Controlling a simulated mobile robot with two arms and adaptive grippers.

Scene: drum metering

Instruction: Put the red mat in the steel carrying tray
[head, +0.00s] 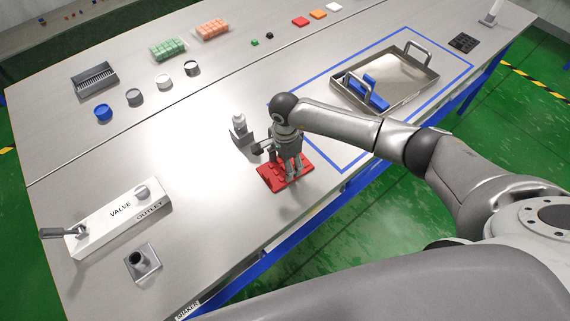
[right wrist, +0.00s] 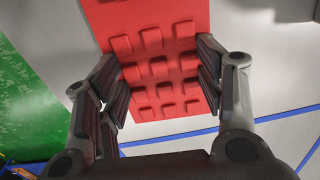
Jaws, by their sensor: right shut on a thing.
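The red mat (head: 271,180), a flat rectangle with rows of raised square blocks, is at the middle of the table near its front edge. My right gripper (head: 290,172) points down over it. In the right wrist view the gripper's fingers (right wrist: 162,85) are shut on two opposite sides of the mat (right wrist: 150,20). I cannot tell whether the mat touches the table. The steel carrying tray (head: 408,78) stands at the right, inside a blue outlined area, with a handle at each end. A blue object (head: 370,93) lies in its left part. My left gripper is out of view.
A small grey holder with a pale bottle (head: 239,128) stands just left of my right gripper. A white valve block (head: 118,218) is at the left. Small cups, a dark rack (head: 94,80) and green and orange block packs line the back.

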